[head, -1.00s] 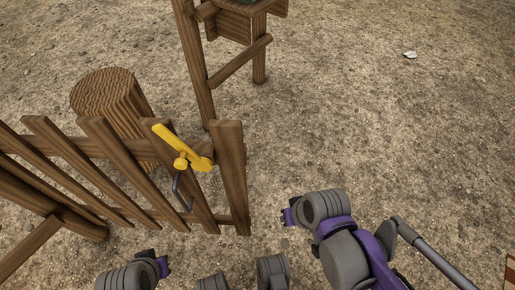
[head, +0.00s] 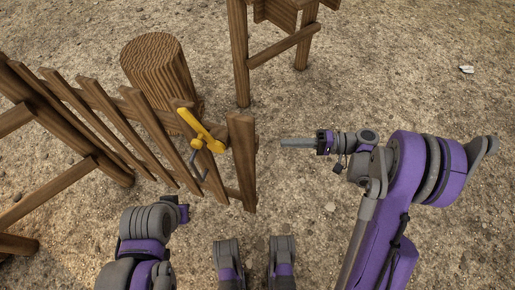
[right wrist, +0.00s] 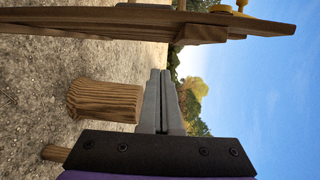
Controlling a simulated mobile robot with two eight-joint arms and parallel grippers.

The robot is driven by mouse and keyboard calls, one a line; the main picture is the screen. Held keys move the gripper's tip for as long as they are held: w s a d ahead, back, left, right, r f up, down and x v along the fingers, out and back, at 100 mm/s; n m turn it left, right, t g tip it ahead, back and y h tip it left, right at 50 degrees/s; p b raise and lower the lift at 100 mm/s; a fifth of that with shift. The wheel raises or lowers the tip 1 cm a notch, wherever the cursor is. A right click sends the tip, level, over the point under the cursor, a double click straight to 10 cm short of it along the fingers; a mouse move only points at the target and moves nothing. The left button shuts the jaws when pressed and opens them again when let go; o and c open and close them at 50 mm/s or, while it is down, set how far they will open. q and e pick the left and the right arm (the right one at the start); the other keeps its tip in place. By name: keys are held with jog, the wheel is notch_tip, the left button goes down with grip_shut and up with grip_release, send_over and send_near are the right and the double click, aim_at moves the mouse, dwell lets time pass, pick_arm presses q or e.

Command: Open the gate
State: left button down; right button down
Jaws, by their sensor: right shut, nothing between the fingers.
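The wooden slatted gate (head: 125,135) stands in the left half of the head view, in line with a short post (head: 243,165). A yellow latch (head: 200,131) lies tilted on its end by that post, with a thin grey-purple handle (head: 198,168) hanging below. My right gripper (head: 281,142) is shut and empty, pointing left, to the right of the post and apart from it. In the right wrist view its fingers (right wrist: 166,74) are together, the gate (right wrist: 105,22) above them. My left arm's end (head: 180,210) shows in front of the gate; its fingers cannot be made out.
A tree stump (head: 158,65) stands behind the gate. A wooden frame (head: 240,55) on posts stands further back. Fence rails (head: 50,190) run at the left. Bare gravelly ground (head: 410,80) lies open to the right and behind.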

jog(key=s+a+y, duration=0.1)
jog(key=s+a, duration=0.1)
jog(key=a, duration=0.8)
jog(key=shift+s+r+n+b, duration=0.15)
jog(key=shift+s+n+b, duration=0.15)
jog(key=shift+b, duration=0.15)
jog(key=shift+a, duration=0.1)
